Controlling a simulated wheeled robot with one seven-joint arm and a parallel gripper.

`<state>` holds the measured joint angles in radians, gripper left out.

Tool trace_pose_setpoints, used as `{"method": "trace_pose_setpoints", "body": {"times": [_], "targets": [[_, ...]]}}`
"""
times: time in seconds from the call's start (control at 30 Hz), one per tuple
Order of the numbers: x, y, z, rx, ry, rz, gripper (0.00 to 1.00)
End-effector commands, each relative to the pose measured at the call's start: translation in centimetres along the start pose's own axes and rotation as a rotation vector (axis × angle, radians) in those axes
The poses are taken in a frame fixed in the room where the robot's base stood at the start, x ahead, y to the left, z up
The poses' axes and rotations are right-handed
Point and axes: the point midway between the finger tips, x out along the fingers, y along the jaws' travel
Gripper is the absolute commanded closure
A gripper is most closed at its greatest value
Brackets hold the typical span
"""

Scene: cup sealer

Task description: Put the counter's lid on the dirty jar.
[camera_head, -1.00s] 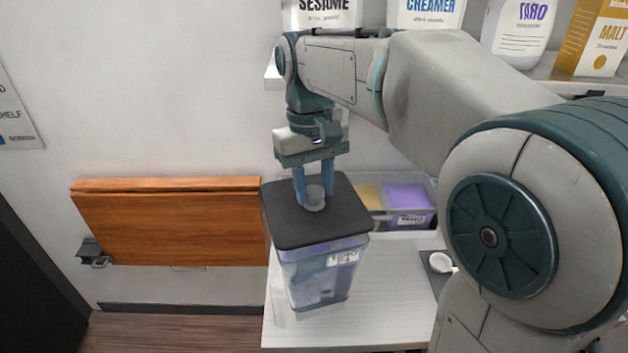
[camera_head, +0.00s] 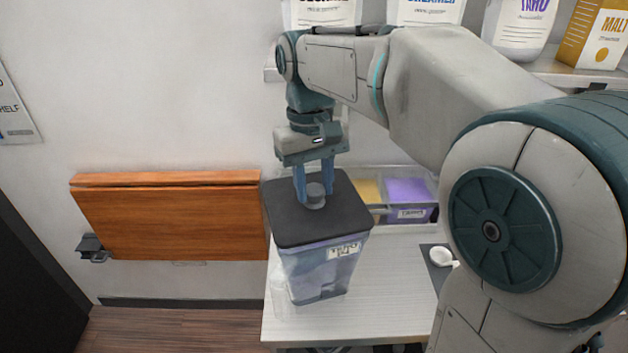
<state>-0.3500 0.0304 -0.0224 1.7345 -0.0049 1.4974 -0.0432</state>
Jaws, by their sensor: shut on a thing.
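My gripper (camera_head: 316,193) points down with its blue fingers shut on the grey knob of a dark, square lid (camera_head: 290,226). The lid lies over the mouth of a clear jar (camera_head: 318,275), which stands on the pale counter. The jar holds something bluish-purple and bears a white label on its front right. Whether the lid is fully seated on the rim cannot be told from this angle. The lid hides the jar's mouth.
A clear bin (camera_head: 408,195) with yellow and purple contents is behind the jar to the right. A clear cup-like thing (camera_head: 281,297) stands at the jar's left. A small white item (camera_head: 441,257) lies on a dark mat at right. Shelf containers (camera_head: 520,28) stand above. The counter (camera_head: 375,310) front is clear.

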Motion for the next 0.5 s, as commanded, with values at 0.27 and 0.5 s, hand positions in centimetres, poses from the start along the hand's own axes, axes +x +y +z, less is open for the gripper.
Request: {"method": "trace_pose_setpoints", "body": {"times": [0.27, 0.5], "targets": [[0.05, -0.01, -0.01, 0.000, 0.000, 0.000, 1.00], [0.59, -0.01, -0.06, 0.000, -0.001, 0.000, 1.00]]}}
